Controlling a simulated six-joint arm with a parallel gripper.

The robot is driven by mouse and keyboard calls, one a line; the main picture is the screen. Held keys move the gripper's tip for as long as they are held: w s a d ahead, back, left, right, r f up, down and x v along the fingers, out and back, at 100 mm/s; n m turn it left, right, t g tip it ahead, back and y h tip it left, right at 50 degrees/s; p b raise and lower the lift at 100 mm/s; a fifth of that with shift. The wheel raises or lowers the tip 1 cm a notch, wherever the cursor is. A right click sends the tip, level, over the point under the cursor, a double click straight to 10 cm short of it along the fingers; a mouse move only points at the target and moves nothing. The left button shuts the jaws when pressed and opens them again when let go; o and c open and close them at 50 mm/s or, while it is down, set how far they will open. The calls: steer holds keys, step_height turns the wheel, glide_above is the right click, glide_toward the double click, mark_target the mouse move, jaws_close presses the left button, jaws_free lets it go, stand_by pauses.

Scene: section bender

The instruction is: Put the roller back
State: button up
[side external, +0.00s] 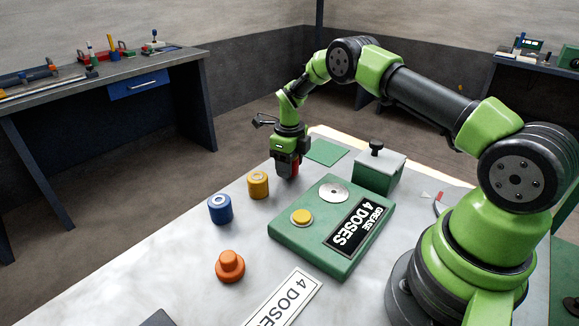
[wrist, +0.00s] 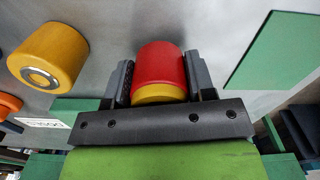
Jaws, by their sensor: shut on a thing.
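My gripper (side external: 287,172) points down at the far side of the table and is shut on a red roller (side external: 295,167). In the wrist view the red roller (wrist: 160,65) sits between the two dark fingers (wrist: 162,80), with a yellow band at its near end. I cannot tell whether it touches the table. A yellow roller (side external: 258,185) stands to the left of my gripper, and it also shows at the left of the wrist view (wrist: 48,55). A blue roller (side external: 220,209) stands farther left.
A green base (side external: 288,240) carries a silver disc (side external: 334,192), a yellow button (side external: 301,217) and a "GREASE 4 DOSES" label (side external: 354,227). A green box (side external: 372,178) with a black knob stands behind. A green mat (side external: 327,151) lies right of my gripper. An orange knobbed piece (side external: 230,266) stands in front.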

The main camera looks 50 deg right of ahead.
steer(key=shift+f, duration=0.4)
steer(key=shift+f, duration=0.1)
steer(key=o, duration=1.2)
